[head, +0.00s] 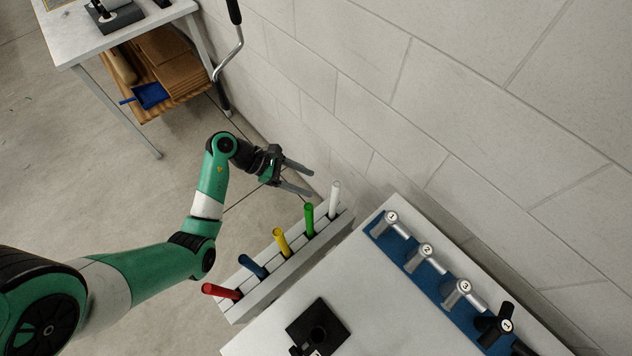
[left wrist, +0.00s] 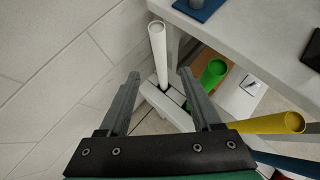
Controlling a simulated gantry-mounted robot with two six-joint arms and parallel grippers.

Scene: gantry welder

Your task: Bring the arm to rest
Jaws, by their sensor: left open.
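My left arm (head: 208,200) reaches in from the left in the head view, bent at the elbow. Its left gripper (head: 309,182) is open, with two grey fingers apart and nothing between them. It is beside the white end of a rod rack, near the wall. In the left wrist view the open fingers (left wrist: 159,76) point toward the white rod (left wrist: 158,52) and the rack's end, with the green rod (left wrist: 213,73) to the right. I cannot tell the exact gap to the rods. My right gripper is not in view.
The white table (head: 400,300) carries a blue strip (head: 388,244) with numbered metal pieces and a black block (head: 318,328).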

